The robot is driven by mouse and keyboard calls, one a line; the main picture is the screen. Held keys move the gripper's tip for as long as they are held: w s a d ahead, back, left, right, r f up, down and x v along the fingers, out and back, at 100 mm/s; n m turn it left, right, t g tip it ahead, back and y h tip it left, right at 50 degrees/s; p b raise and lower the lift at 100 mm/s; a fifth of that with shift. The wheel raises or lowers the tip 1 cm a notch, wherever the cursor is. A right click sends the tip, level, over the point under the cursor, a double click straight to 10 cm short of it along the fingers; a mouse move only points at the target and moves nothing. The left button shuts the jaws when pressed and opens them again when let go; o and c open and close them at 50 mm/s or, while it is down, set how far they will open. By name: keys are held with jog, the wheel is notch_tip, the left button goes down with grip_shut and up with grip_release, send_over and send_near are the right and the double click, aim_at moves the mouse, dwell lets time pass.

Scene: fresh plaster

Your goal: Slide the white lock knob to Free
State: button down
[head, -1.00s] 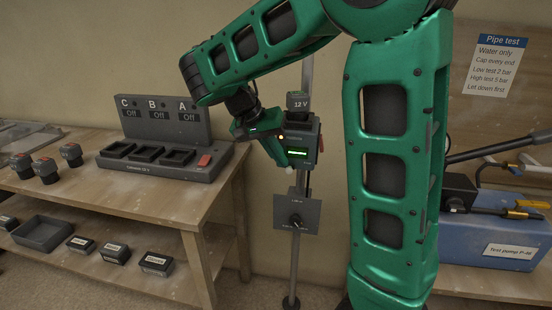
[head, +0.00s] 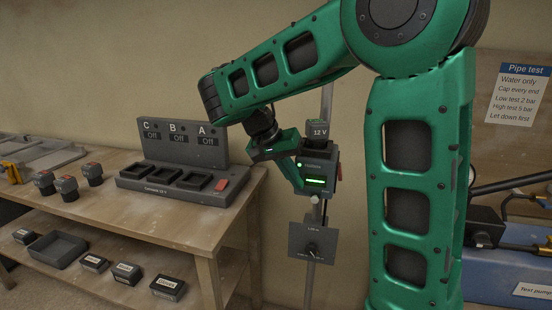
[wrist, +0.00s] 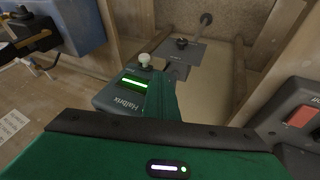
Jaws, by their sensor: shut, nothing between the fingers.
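The white knob (head: 315,200) is a small ball just under the dark instrument (head: 325,168) on the pole. In the wrist view the white knob (wrist: 144,59) stands on a short stem beyond the instrument's lit green screen (wrist: 133,83). No Free mark is readable. My gripper (head: 301,190) is shut and empty, at the left front of the instrument with its fingers pointing down toward the knob. In the wrist view its green fingers (wrist: 160,90) cover part of the instrument and end close to the knob. I cannot tell whether they touch it.
A 12 V battery (head: 319,132) tops the instrument. The wooden bench with the charger (head: 170,190) stands left, the blue test pump (head: 500,275) right.

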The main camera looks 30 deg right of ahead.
jog(key=v, duration=1)
jog(key=shift+a, duration=0.2)
jog(key=shift+d, duration=0.15)
dwell(0.3)
jog(key=shift+n+y, duration=0.3)
jog(key=shift+n, duration=0.1)
jog(key=s+d, duration=0.1)
jog(key=d, duration=0.1)
jog(key=s+d+f, duration=0.1)
jog(key=d, duration=0.1)
jog(key=s+d, duration=0.1)
jog(key=d, duration=0.1)
jog(key=shift+f, duration=0.4)
jog(key=s+d+f+n+y, duration=0.1)
jog(key=s+d+f, duration=0.3)
jog(key=s+d, duration=0.25)
jog(key=s+a+f+n+y, duration=0.1)
jog(key=s+a+f+y, duration=0.1)
jog(key=s+f, duration=0.3)
jog(key=s+a+f+n+y, duration=0.1)
jog(key=s+a+f+y, duration=0.1)
jog(key=s+f, duration=0.4)
jog(key=s+a, duration=0.1)
jog(key=s, duration=0.4)
jog(key=shift+a+t+y, duration=0.2)
jog(key=shift+t+y, duration=0.1)
